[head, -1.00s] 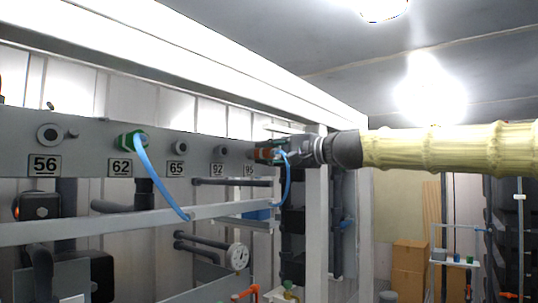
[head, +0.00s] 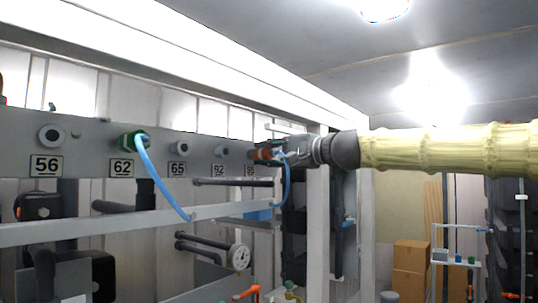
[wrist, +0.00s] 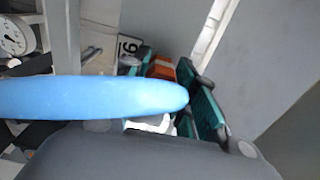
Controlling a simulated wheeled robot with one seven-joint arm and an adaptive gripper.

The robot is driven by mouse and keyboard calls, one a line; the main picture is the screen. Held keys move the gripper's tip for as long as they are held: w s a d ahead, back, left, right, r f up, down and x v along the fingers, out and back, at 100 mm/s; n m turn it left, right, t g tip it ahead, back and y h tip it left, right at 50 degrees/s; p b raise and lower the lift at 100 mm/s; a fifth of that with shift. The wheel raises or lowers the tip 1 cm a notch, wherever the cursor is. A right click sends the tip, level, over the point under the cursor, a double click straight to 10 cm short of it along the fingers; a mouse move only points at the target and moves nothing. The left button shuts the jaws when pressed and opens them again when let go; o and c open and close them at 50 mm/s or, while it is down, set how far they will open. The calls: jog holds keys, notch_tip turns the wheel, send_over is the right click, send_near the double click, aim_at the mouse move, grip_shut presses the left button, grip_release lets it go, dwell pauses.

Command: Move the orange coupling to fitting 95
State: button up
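The orange coupling (head: 265,154) is at the right end of the grey panel, at the fitting above the 95 label (head: 250,170). It covers that fitting, and I cannot tell whether it is fully seated. My gripper (head: 276,154) reaches it from the right. In the wrist view the orange coupling (wrist: 162,68) sits between the teal finger pads of my gripper (wrist: 168,78), which look closed on it. A blue hose (head: 287,185) hangs from the coupling's near end. The same blue hose (wrist: 90,97) crosses the wrist view and hides part of the fingers.
Fittings labelled 56, 62, 65 and 92 line the panel (head: 95,140) to the left. A green coupling (head: 131,140) with a blue hose is on 62. A grey rail (head: 90,228) runs below. A pressure gauge (head: 239,257) and dark pipes are lower down.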

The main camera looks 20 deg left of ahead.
jog(key=o, duration=0.4)
jog(key=shift+c, duration=0.2)
jog(key=v, duration=1.2)
